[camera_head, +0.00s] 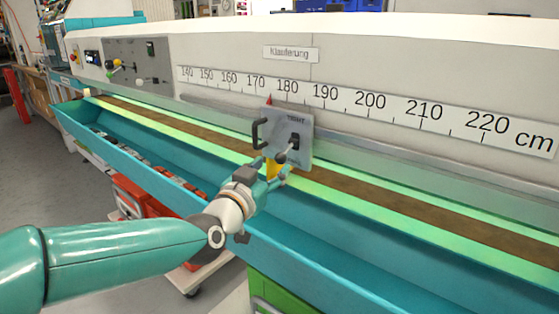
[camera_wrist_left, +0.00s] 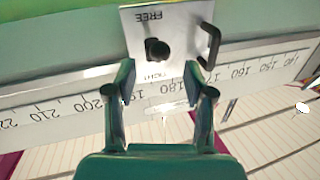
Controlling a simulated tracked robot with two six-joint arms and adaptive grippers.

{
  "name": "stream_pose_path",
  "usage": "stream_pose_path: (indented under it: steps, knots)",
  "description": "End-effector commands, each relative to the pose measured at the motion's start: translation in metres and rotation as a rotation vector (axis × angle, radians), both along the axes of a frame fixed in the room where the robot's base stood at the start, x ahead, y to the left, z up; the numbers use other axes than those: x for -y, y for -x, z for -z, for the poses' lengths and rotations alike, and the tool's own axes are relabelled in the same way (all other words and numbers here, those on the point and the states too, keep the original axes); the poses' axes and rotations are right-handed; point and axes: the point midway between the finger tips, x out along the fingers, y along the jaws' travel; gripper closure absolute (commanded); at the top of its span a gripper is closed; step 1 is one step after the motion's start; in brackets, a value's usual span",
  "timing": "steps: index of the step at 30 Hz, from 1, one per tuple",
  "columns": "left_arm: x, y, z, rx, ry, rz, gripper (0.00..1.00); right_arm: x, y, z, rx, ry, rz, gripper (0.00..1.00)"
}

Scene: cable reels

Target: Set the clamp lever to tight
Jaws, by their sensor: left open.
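The clamp plate (camera_head: 303,124) is a grey panel at the front of the long scale, with the word TIGHT near its top. In the wrist view the plate (camera_wrist_left: 184,22) appears upside down, with FREE at the picture's top and TIGHT near its lower edge. The black clamp lever (camera_head: 282,157) reaches toward the lower left from its hub; its end (camera_wrist_left: 157,51) looks round in the wrist view. A black bracket handle (camera_head: 257,133) is on the plate's left. My left gripper (camera_head: 277,176) is open in front of the plate, with its fingers (camera_wrist_left: 164,92) apart and empty.
A centimetre scale (camera_head: 370,102) runs along the machine behind the plate. A teal trough (camera_head: 330,258) lies below my left arm. Red crates (camera_head: 133,193) stand on a trolley underneath. A control panel (camera_head: 137,62) is at the far left.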

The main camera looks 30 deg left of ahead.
Motion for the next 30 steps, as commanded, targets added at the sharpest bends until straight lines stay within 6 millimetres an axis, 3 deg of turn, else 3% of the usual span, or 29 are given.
stream_pose_path:
  steps: [3, 9, 22, 23, 30]
  knots:
    - [-0.004, -0.025, 0.002, -0.002, 0.0, 0.001, 0.47, 0.0, 0.0, 0.003, 0.0, 0.0, 0.0, 1.0]
    - [-0.009, -0.052, 0.001, -0.001, 0.0, 0.001, 0.47, 0.0, 0.0, 0.004, 0.0, 0.0, 0.0, 1.0]
    - [-0.01, -0.063, 0.0, -0.001, 0.0, 0.002, 0.47, 0.0, 0.0, 0.004, 0.0, 0.0, 0.0, 1.0]
    - [-0.01, -0.063, 0.0, -0.001, 0.0, 0.002, 0.49, 0.0, 0.0, 0.004, 0.0, 0.0, 0.0, 1.0]
    - [-0.01, -0.063, 0.0, -0.001, 0.0, 0.003, 0.89, 0.0, 0.0, 0.004, 0.0, 0.0, 0.0, 1.0]
